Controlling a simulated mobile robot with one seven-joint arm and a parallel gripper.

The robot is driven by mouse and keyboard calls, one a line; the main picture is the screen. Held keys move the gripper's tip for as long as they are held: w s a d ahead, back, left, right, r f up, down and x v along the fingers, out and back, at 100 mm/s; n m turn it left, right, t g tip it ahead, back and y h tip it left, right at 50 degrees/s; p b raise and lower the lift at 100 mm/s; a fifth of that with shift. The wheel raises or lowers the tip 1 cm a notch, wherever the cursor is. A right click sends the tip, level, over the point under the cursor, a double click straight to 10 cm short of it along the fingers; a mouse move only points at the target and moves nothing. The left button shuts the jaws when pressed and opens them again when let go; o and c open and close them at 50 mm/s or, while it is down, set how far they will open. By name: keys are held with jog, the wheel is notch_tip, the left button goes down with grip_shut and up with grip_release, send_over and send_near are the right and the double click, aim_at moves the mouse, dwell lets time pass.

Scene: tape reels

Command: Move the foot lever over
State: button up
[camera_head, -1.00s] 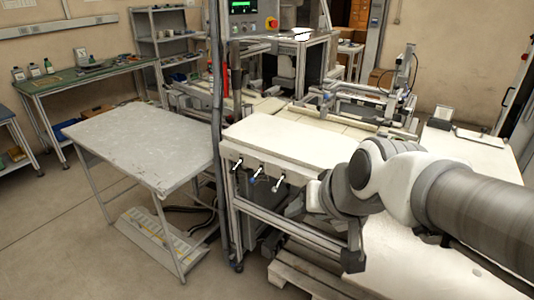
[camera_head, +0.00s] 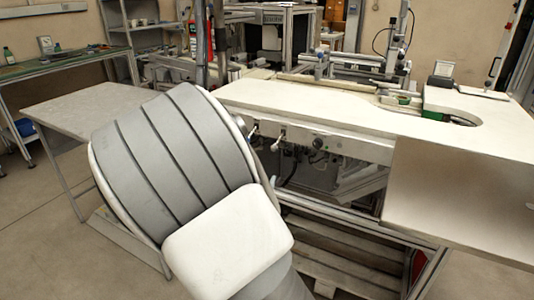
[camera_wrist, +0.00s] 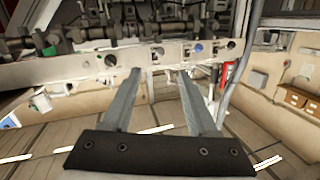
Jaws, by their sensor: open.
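I cannot make out for certain which part is the foot lever. Small lever handles with pale ends (camera_head: 279,137) stick out of the front rail of the white bench, and a dark round knob (camera_head: 318,142) sits to their right. In the wrist view, the rail (camera_wrist: 70,70) crosses above the fingers, with several round fittings, one of them blue (camera_wrist: 198,48). My gripper (camera_wrist: 160,73) is open and empty, its two fingers apart and pointing toward the rail. In the head view, my arm hides the gripper.
The white bench top (camera_head: 330,112) has a cut-out on its right. A grey table (camera_head: 75,112) stands to the left, partly behind my arm. A wooden pallet (camera_head: 345,262) lies under the bench. A red cylinder (camera_wrist: 226,76) stands right of the fingers.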

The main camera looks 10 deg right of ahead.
aim_at(273, 150)
jog(key=shift+t+h, duration=0.4)
jog(key=b+x, duration=0.4)
jog(key=x, duration=1.3)
jog(key=shift+w+a+f, duration=0.1)
jog(key=shift+w, duration=0.05)
grip_shut()
dwell(0.5)
